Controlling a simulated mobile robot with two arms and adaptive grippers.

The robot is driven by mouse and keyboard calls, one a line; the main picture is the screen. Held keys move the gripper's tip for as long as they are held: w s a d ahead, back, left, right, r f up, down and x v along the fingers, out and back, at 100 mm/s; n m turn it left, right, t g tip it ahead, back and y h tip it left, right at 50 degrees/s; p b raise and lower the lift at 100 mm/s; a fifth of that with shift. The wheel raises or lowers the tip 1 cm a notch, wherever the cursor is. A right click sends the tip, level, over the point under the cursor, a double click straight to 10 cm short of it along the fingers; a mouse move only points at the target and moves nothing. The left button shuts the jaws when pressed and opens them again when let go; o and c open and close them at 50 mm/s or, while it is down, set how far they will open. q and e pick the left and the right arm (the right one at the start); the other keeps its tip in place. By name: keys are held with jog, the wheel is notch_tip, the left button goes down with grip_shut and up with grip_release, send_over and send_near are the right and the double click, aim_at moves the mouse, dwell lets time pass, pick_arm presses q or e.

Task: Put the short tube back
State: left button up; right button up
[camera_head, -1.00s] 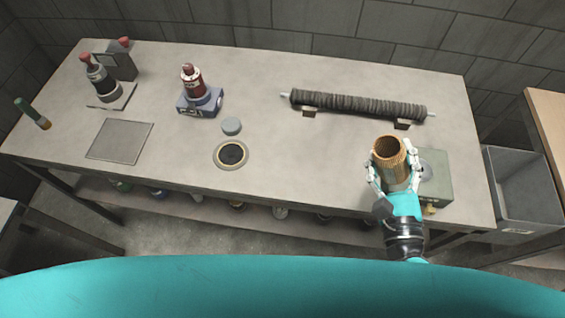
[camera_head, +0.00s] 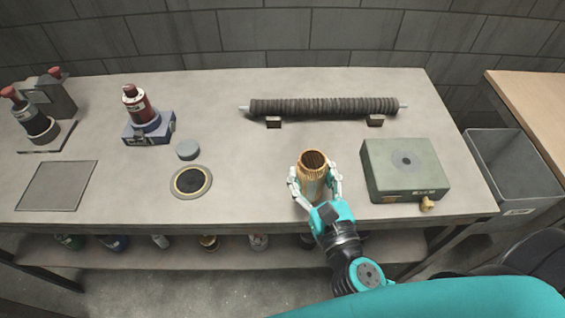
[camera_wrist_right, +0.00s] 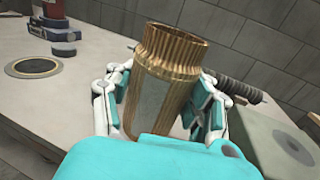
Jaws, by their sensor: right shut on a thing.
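The short tube (camera_head: 312,174) is brass-coloured, ribbed at its open top and upright. My right gripper (camera_head: 315,188) is shut on it, one finger on each side, left of the green-grey box. In the right wrist view the tube (camera_wrist_right: 170,75) stands between the fingers of the gripper (camera_wrist_right: 165,100), and its lower end is hidden. Whether its base touches the table cannot be told. A round ring with a dark centre (camera_head: 191,181) lies flat on the table, left of the tube; it also shows in the right wrist view (camera_wrist_right: 33,67). My left gripper is not in view.
The green-grey box (camera_head: 405,170) has a round mark on top and a brass valve. A long dark ribbed tube (camera_head: 325,106) rests on two supports behind. A small grey disc (camera_head: 187,149), a red-topped bottle on a blue base (camera_head: 147,125) and a flat plate (camera_head: 57,186) stand left.

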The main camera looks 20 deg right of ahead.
jog(key=w+a, duration=0.1)
jog(key=w, duration=0.1)
jog(key=w+a, duration=0.1)
jog(key=w, duration=0.1)
jog(key=w+a, duration=0.1)
jog(key=w, duration=0.2)
jog(key=shift+a+f+p, duration=0.25)
jog(key=shift+f+p, duration=0.1)
jog(key=shift+f+b, duration=0.8)
jog(key=shift+f, duration=0.95)
jog(key=shift+s, duration=0.1)
jog(key=shift+f, duration=0.2)
jog(key=o, duration=1.5)
jog(key=shift+r, duration=0.1)
